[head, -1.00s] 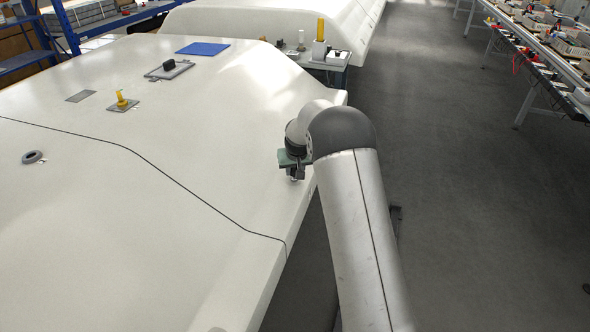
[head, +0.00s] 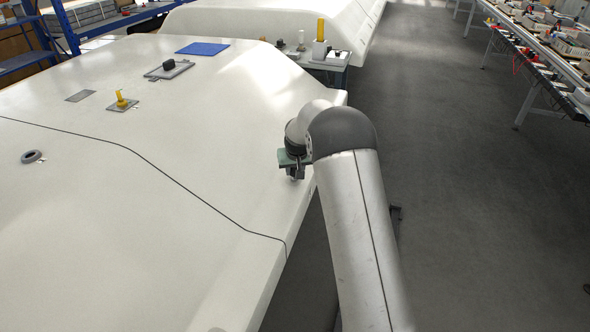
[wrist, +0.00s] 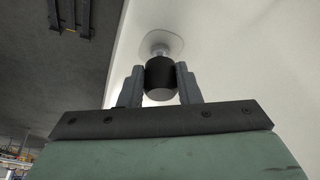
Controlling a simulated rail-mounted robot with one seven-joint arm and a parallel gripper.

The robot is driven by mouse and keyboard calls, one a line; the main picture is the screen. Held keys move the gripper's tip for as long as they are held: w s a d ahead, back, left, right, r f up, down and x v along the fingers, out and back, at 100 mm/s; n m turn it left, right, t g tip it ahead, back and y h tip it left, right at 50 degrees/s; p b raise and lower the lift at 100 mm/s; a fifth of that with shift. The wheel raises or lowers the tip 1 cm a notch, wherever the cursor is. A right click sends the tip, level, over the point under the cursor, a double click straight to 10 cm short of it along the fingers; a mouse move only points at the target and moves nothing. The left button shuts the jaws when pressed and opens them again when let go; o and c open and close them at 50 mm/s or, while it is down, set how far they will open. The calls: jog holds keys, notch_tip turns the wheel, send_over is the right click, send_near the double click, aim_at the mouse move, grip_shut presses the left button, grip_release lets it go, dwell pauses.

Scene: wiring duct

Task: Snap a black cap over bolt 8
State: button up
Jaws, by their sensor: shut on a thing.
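My gripper (wrist: 160,84) is shut on a black cap (wrist: 159,74) in the wrist view. No number is readable on the bolt. In the head view my gripper (head: 295,177) is at the right sloping edge of the white body; the cap is too small to make out.
The large white body (head: 130,200) fills the left, with a yellow fitting (head: 122,100), a black-knobbed plate (head: 168,68), a blue mat (head: 203,48) and a dark ring (head: 33,157) on top. Grey floor (head: 460,200) lies open to the right. A small table (head: 330,60) stands behind.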

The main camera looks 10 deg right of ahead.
jog(key=shift+f+b, duration=0.95)
jog(key=shift+f, duration=0.5)
jog(key=o, duration=1)
jog(key=shift+o, duration=0.2)
jog(key=shift+r, duration=0.1)
jog(key=v, duration=1.7)
jog(key=shift+s+r, duration=0.1)
